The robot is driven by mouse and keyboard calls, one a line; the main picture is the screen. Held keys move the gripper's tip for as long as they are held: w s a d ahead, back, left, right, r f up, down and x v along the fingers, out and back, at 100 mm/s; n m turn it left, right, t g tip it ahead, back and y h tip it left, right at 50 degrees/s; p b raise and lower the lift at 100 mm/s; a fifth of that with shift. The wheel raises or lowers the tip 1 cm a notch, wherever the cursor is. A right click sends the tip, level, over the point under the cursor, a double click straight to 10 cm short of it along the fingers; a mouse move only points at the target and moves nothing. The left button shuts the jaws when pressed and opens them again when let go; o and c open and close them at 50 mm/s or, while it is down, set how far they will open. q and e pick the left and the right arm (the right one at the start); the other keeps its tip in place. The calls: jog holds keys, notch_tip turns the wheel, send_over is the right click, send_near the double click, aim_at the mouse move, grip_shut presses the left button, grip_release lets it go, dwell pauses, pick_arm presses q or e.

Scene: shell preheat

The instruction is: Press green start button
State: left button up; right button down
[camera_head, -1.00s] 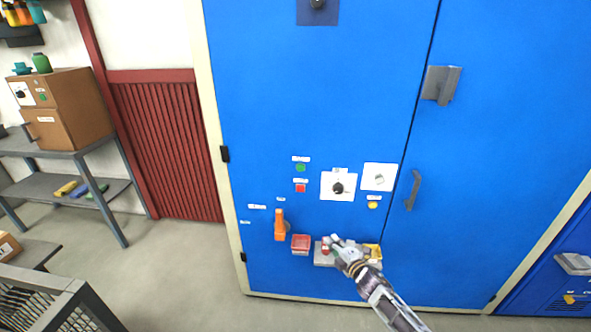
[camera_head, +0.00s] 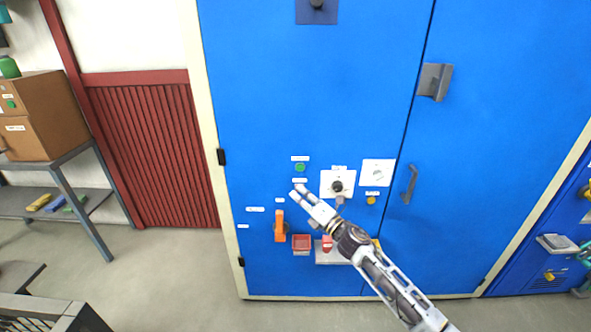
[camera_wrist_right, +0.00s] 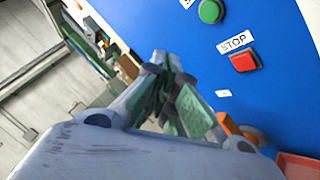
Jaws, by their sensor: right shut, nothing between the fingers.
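The green start button (camera_head: 300,167) is on the blue cabinet door, above a red stop button that my right gripper covers in the head view. In the right wrist view the green button (camera_wrist_right: 210,11) is at the top, cut by no finger, and the red stop button (camera_wrist_right: 244,61) is below it under a STOP label. My right gripper (camera_head: 297,190) is shut and empty, its tips just below the green button in the head view. In the wrist view its fingers (camera_wrist_right: 172,98) are left of the buttons. My left gripper is not in view.
An orange handle (camera_head: 280,226) and a red tray (camera_head: 301,243) are below on the door. A black knob on a white plate (camera_head: 337,175) is to the right. A grey door handle (camera_head: 411,185) is farther right. A shelf with brown boxes (camera_head: 48,115) stands left.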

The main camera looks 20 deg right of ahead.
aim_at(300, 168)
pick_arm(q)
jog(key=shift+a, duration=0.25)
pick_arm(e)
jog(key=shift+a+r, duration=0.25)
jog(key=shift+r, duration=0.2)
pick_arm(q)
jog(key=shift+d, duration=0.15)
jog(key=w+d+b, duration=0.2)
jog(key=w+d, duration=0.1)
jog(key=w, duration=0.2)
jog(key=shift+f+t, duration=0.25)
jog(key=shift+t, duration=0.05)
pick_arm(e)
jog(key=w+d, duration=0.2)
jog(key=w, duration=0.6)
jog(key=shift+w+d, duration=0.15)
jog(key=shift+d, duration=0.1)
